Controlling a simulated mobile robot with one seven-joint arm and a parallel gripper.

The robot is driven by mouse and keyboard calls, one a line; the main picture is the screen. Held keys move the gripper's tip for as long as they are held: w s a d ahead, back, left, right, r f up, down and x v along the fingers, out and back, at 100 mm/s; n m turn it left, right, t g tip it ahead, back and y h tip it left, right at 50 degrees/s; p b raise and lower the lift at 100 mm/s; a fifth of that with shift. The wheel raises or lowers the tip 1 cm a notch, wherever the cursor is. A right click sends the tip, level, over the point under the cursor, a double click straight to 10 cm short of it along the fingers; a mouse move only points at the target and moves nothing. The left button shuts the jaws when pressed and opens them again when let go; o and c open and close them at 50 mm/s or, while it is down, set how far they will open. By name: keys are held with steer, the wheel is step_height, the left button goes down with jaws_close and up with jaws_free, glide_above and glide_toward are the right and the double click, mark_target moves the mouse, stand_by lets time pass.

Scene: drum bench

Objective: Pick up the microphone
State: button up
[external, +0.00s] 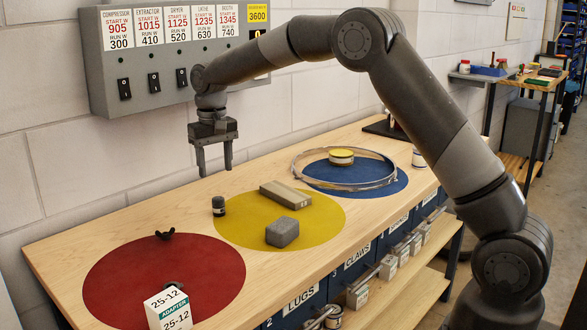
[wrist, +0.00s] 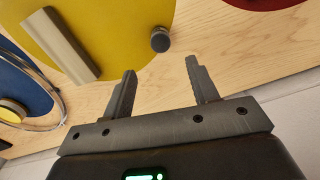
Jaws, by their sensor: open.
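I cannot make out a microphone in either view. A small dark cylinder (external: 218,206), perhaps a jar, stands at the left edge of the yellow disc (external: 325,232); in the wrist view the same cylinder (wrist: 160,39) lies beyond the gap between my fingers. My gripper (external: 215,171) is open and empty, pointing down above the bench near the back wall. In the wrist view my gripper's two fingers (wrist: 160,66) are apart with only bench between them.
A grey block (external: 283,232) and a tan bar (external: 285,195) lie on the yellow disc. The red disc (external: 150,275) bears a black wing nut (external: 165,235) and an adapter box (external: 170,310). A hoop and yellow-topped tin (external: 341,157) sit on the blue disc. A switch panel (external: 110,85) hangs behind.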

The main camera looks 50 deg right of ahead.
mark_target(218, 197)
step_height(218, 197, down, 10)
steer(key=shift+s+r, duration=0.1)
steer(key=shift+r, duration=0.15)
steer(key=c, duration=1)
